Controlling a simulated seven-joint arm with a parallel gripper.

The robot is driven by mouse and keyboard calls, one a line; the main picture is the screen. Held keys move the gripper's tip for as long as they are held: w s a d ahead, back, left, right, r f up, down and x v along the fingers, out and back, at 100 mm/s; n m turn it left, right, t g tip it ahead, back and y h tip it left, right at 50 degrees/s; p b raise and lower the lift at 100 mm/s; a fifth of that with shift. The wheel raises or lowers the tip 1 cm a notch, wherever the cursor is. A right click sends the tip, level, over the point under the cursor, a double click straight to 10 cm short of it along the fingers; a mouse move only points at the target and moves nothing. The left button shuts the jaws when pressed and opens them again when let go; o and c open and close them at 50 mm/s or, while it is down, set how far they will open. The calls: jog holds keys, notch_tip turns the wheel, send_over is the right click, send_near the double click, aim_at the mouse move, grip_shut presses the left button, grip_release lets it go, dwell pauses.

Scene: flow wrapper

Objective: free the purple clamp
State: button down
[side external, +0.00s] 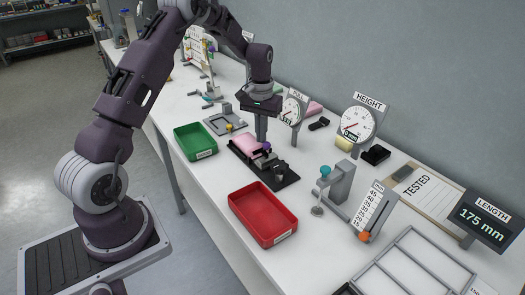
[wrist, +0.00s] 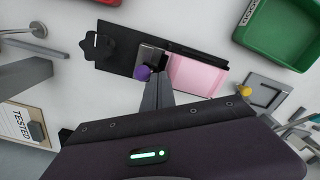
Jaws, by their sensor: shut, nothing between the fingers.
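The purple clamp knob (wrist: 142,73) sits at the edge of a grey metal block (wrist: 152,55) on a black fixture (wrist: 119,57). In the side view the purple knob (side external: 266,147) shows just below my fingers. A pink block (wrist: 195,74) lies on the fixture beside the metal block; it also shows in the side view (side external: 246,145). My gripper (wrist: 158,82) is shut and empty, pointing down, with its fingertips right next to the purple knob. I cannot tell whether they touch it.
A green tray (side external: 196,141) stands left of the fixture and a red tray (side external: 263,214) in front. Dial gauges marked PULL (side external: 291,111) and HEIGHT (side external: 358,123) stand behind. A stand with a teal knob (side external: 325,170) is to the right. Bare table lies between fixture and red tray.

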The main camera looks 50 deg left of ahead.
jog(key=shift+d, duration=0.15)
jog(key=shift+d+f, duration=0.2)
jog(key=shift+d, duration=0.95)
jog(key=shift+a+r, duration=0.1)
jog(key=shift+a, duration=0.5)
jog(key=shift+r, duration=0.2)
notch_tip(320, 180, up, 7)
jog(key=shift+f, duration=0.2)
